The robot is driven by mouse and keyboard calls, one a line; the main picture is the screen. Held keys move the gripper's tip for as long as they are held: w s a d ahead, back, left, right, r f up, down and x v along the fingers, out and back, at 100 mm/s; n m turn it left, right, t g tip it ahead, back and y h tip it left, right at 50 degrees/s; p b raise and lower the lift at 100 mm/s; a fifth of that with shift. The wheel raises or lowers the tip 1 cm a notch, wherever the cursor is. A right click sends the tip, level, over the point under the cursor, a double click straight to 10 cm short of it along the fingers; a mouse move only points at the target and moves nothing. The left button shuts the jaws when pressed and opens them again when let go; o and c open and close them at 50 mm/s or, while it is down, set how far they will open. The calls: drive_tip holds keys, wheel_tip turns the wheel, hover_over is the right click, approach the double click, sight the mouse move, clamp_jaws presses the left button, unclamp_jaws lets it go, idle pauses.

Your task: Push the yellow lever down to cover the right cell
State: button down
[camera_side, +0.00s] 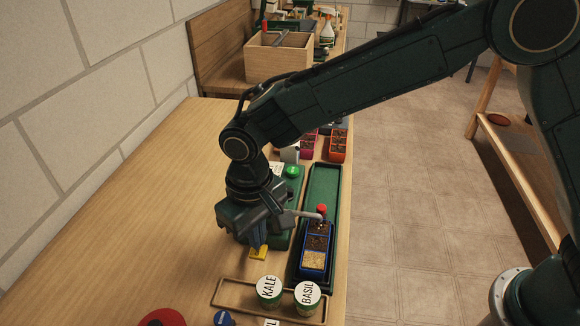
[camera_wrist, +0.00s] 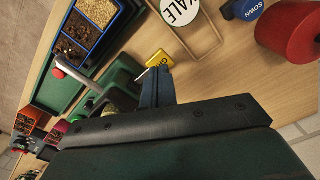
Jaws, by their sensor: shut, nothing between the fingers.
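My gripper (camera_side: 258,243) is shut and empty, its fingers pointing down at the yellow lever (camera_side: 258,254). In the wrist view the lever (camera_wrist: 159,59), with partly hidden lettering, shows just beyond the fingertips (camera_wrist: 157,72); I cannot tell whether they touch. The lever sits by the green machine (camera_side: 292,190), partly hidden by my gripper. A grey spout (camera_side: 305,214) with a red tip (camera_side: 321,209) reaches over the blue seedling tray (camera_side: 303,262). The tray's cell nearest the side camera holds tan material (camera_side: 314,260); the other visible cells (camera_wrist: 77,36) hold dark soil.
The blue tray stands in a long green channel (camera_side: 325,180). KALE (camera_side: 269,289) and BASIL (camera_side: 307,294) tubs stand in a wooden tray (camera_side: 233,282) in front. A red object (camera_side: 162,317) and blue SOWN token (camera_side: 224,318) lie nearby. The table (camera_side: 130,210) left of my gripper is clear.

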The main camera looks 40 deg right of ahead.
drive_tip(key=shift+f, duration=1.65)
drive_tip(key=shift+r, duration=0.2)
idle(0.3)
drive_tip(key=shift+r, duration=3.6)
